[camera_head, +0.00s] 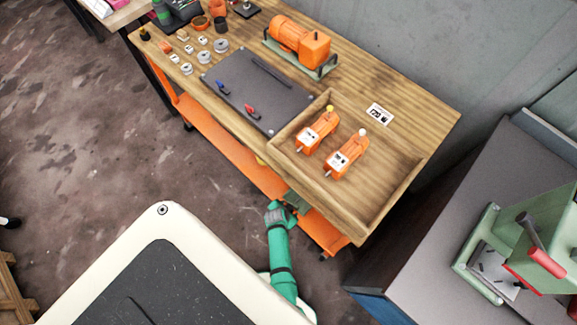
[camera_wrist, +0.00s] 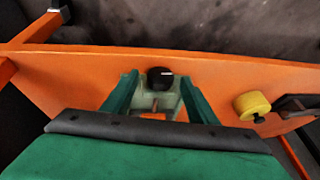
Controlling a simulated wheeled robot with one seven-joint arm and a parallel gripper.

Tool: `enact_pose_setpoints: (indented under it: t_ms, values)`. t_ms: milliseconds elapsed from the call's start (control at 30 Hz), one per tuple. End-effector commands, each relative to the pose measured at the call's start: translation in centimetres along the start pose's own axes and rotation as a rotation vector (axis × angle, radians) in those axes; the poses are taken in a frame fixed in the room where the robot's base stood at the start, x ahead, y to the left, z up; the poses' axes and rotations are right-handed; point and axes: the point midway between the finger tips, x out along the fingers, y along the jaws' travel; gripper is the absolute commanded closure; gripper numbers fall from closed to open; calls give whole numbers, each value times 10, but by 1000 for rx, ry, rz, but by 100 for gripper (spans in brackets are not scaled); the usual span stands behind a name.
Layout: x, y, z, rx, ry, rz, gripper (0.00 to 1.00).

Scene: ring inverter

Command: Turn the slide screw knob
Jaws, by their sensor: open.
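My gripper (camera_head: 281,211) is at the end of my green arm, low beside the front edge of the workbench in the head view. In the wrist view its two dark green fingers (camera_wrist: 160,84) are spread open. A round black knob (camera_wrist: 160,77) on a pale green body (camera_wrist: 154,101) shows between them. I cannot tell whether the fingers touch it. A yellow round knob (camera_wrist: 253,105) is to the right of the fingers, beside a dark brown part. I cannot tell which of these is the slide screw knob. In the head view, a grey-green part (camera_head: 298,201) sits by the bench front beside the gripper.
The wooden workbench (camera_head: 425,120) has an orange lower shelf (camera_head: 215,130), also in the wrist view (camera_wrist: 70,78). A wooden tray (camera_head: 385,190) holds two orange devices. A dark mat (camera_head: 240,85) carries small tools. A green machine (camera_head: 535,245) stands right. Floor is free at left.

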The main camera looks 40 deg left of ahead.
Motion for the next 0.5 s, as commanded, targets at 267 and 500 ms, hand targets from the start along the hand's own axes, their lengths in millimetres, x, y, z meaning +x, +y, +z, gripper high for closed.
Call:
enact_pose_setpoints:
  t_ms: [267, 500]
  values:
    - [13, 0, 1, 0, -1, -1, 47]
    - [14, 0, 1, 0, -1, -1, 47]
